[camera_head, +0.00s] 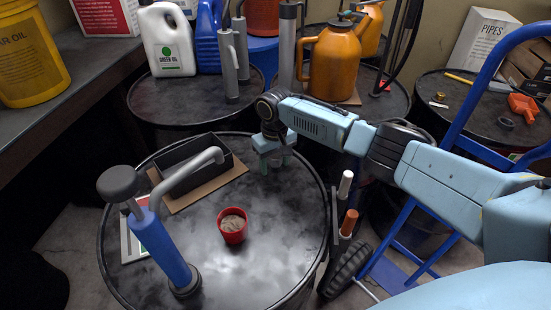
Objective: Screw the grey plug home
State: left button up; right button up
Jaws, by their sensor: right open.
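My right gripper (274,166) points straight down over the back of the near black drum's top (275,260). Its fingers are open. A small greyish shape (279,159) shows at the fingertips; it may be the grey plug, but the fingers hide most of it. I cannot tell whether it sits in the drum's opening or how far it is screwed in. My left gripper is not in view.
On the near drum stand a blue hand pump (163,245), a red cup (233,226) and a black tray (190,165) on cardboard. A blue hand truck (465,110) stands at the right. Drums behind hold jugs and an orange can (333,65).

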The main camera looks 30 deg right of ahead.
aim_at(275, 156)
jog(key=shift+s+r, duration=0.1)
jog(key=shift+r, duration=0.25)
notch_tip(275, 156, up, 13)
jog(key=p, duration=0.1)
jog(key=shift+w+f, duration=0.1)
jog(key=shift+w, duration=0.1)
